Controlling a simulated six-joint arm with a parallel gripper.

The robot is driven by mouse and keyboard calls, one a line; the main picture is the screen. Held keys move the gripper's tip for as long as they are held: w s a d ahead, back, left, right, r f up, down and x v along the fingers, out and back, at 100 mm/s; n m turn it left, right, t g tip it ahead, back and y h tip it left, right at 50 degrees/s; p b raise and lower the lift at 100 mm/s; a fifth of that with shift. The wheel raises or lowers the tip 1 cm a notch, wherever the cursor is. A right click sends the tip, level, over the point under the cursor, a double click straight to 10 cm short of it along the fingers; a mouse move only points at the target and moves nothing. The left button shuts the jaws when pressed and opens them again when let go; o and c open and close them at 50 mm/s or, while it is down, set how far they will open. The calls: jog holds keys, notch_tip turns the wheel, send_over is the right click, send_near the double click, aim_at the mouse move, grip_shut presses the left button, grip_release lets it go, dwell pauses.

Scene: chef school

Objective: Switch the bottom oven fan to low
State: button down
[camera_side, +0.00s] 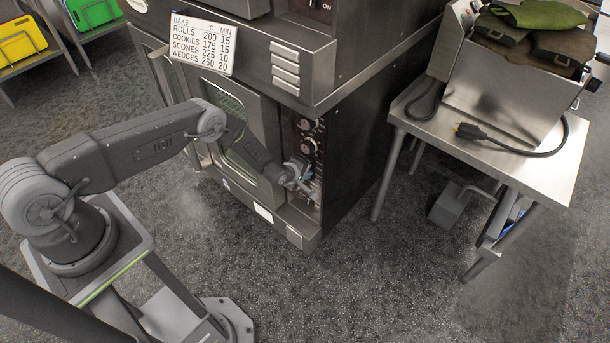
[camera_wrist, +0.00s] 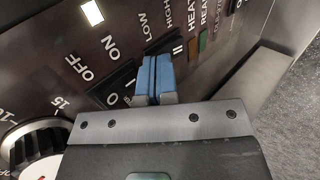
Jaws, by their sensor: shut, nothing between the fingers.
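The bottom oven's control panel (camera_side: 298,134) is a dark strip beside its glass door in the side view. My gripper (camera_side: 303,182) is at its lower part. In the wrist view the blue fingertips of my gripper (camera_wrist: 155,76) are shut together with nothing between them. They lie over the LOW/HIGH rocker switch (camera_wrist: 178,47), hiding much of it; its end marked II, by HIGH, shows. I cannot tell whether they touch it or which way it is tipped. The OFF/ON rocker (camera_wrist: 112,88) is just left of the fingertips.
A timer dial (camera_wrist: 38,150) is at the lower left of the wrist view. Green and red lights (camera_wrist: 203,40) are right of the rocker. A bake chart (camera_side: 203,42) hangs above the oven door (camera_side: 225,105). A steel table (camera_side: 535,165) with a cord stands to the right.

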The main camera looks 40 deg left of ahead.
jog(key=shift+r, duration=0.35)
jog(key=shift+s, duration=0.1)
jog(key=v, duration=1.3)
jog(key=shift+r, duration=0.1)
